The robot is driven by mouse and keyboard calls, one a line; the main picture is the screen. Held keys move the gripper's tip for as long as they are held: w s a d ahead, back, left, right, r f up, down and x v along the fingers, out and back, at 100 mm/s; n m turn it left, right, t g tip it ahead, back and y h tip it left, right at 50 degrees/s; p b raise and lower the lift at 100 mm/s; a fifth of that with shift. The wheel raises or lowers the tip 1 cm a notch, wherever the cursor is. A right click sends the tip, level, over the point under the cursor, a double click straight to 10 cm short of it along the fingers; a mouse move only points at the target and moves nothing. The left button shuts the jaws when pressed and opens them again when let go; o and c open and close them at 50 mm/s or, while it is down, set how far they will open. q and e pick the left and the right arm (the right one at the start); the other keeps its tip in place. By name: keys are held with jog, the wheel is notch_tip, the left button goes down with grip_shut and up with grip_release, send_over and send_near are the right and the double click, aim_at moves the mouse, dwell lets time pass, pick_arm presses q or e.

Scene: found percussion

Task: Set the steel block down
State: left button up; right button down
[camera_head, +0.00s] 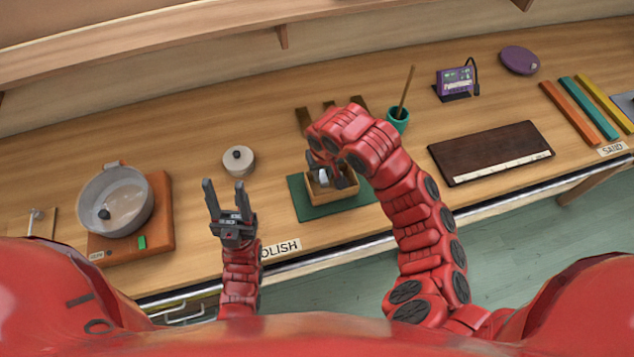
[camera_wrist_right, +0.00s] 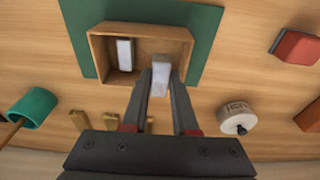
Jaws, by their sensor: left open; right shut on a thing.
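My right gripper (camera_wrist_right: 160,92) is shut on a pale steel block (camera_wrist_right: 161,72) in the right wrist view. The held block is over a small wooden box (camera_wrist_right: 180,34) that lies on a green mat (camera_wrist_right: 86,40). A second pale block (camera_wrist_right: 125,54) lies inside the box at its left side in that view. In the head view my right gripper (camera_head: 330,182) is over the box (camera_head: 347,192), partly hidden by my arm. I cannot tell whether the held block touches the box floor. My left gripper (camera_head: 226,198) is open and empty, left of the mat.
A round white tin (camera_head: 239,160) stands left of the mat. A teal cup with a stick (camera_head: 398,120) and several wooden pieces (camera_head: 304,120) are behind the box. A pot (camera_head: 116,200) stands at left. A dark board (camera_head: 489,152) lies at right.

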aim_at(322, 190)
jog(key=shift+s+f+p, duration=0.1)
jog(key=shift+f+p, duration=0.2)
jog(key=shift+f, duration=0.25)
notch_tip(322, 190, down, 4)
jog(key=shift+a+r+p, duration=0.15)
jog(key=shift+p, duration=0.6)
jog(key=shift+f, duration=0.3)
jog(key=shift+f, duration=0.2)
jog(key=c, duration=1)
grip_release()
jog(key=shift+r, duration=0.1)
